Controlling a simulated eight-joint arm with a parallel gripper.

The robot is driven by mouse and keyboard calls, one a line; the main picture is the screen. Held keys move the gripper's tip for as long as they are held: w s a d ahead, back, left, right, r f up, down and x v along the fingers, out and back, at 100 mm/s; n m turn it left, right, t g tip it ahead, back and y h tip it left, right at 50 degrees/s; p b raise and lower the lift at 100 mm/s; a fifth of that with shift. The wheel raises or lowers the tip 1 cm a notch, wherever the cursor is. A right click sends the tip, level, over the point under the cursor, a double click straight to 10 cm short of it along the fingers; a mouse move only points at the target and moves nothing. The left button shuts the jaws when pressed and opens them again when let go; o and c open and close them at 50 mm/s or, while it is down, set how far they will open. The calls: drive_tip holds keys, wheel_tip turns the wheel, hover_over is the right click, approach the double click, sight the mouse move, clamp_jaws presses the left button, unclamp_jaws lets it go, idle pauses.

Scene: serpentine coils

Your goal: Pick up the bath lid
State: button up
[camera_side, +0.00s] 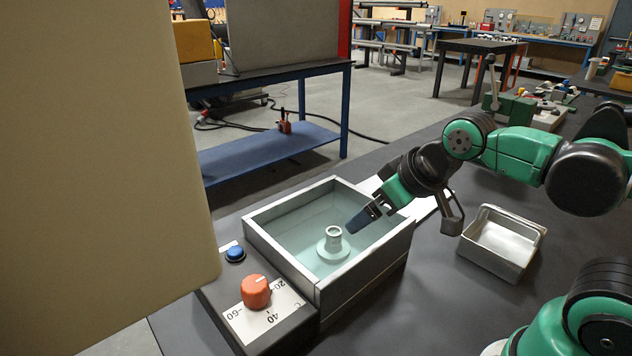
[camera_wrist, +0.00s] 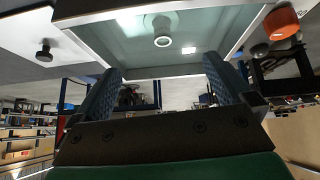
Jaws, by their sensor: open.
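The bath lid (camera_wrist: 85,48) is a flat white plate with a black knob (camera_wrist: 45,52), at the upper left of the wrist view. In the side view, the white lid (camera_side: 425,207) shows only in part beside the bath, behind my gripper, and its knob is hidden. The bath (camera_side: 362,283) is a grey open box with pale liquid and a round white fitting (camera_side: 334,243) inside. My gripper (camera_side: 357,224) is open and empty, its fingers tilted down over the bath opening. The wrist view shows both fingers spread (camera_wrist: 162,66), apart from the lid.
An orange dial (camera_side: 256,291) and a blue button (camera_side: 235,252) sit on the bath's front panel. An open metal tray (camera_side: 503,243) stands on the dark bench right of the bath. A large beige block (camera_side: 90,150) fills the left of the side view.

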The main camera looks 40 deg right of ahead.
drive_tip(key=shift+s+a+f+m, duration=0.15)
drive_tip(key=shift+a+f+m, duration=0.1)
drive_tip(key=shift+a+m, duration=0.15)
drive_tip(key=shift+c, duration=1.1)
drive_tip(key=shift+d, duration=0.1)
drive_tip(key=shift+r, duration=0.15)
